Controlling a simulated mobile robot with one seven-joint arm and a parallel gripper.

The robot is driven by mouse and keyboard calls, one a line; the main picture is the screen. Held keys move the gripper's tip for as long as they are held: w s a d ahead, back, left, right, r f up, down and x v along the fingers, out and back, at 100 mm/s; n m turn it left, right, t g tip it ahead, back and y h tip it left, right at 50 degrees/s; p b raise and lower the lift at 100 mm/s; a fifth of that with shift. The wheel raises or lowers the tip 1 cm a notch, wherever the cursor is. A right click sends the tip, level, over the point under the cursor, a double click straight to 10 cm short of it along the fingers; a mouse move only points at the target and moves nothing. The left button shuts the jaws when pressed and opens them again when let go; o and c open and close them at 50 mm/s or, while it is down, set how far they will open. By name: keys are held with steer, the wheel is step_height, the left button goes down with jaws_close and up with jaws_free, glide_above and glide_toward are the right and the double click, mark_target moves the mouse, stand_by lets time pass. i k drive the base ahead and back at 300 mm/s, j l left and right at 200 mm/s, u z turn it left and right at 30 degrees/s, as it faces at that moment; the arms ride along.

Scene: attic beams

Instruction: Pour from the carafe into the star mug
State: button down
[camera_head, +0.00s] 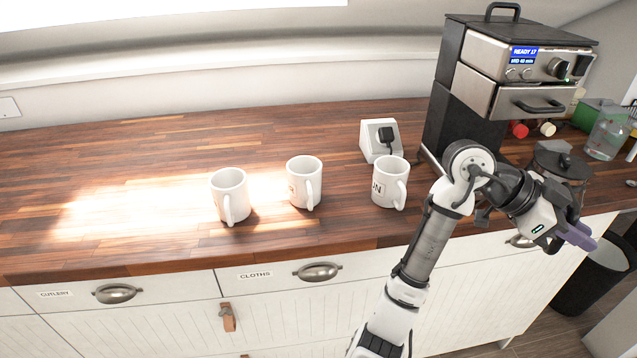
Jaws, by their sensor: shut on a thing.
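The carafe (562,164), a glass jug with a dark lid, is at the right end of the counter, partly hidden behind my wrist. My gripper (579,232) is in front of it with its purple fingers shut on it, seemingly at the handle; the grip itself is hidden. Three white mugs stand upright in a row: a left mug (229,194), a middle mug (303,181) and a right mug (389,181). The right one bears dark lettering ending in N. The middle one has a partly visible mark. No star shows on any of them.
A socket block with a black plug (381,140) is behind the right mug. A clear glass jar (606,135) is at the far right. A dark bin (595,272) stands on the floor. The left counter is clear.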

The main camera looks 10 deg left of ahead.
mark_target(306, 188)
steer(key=k, duration=1)
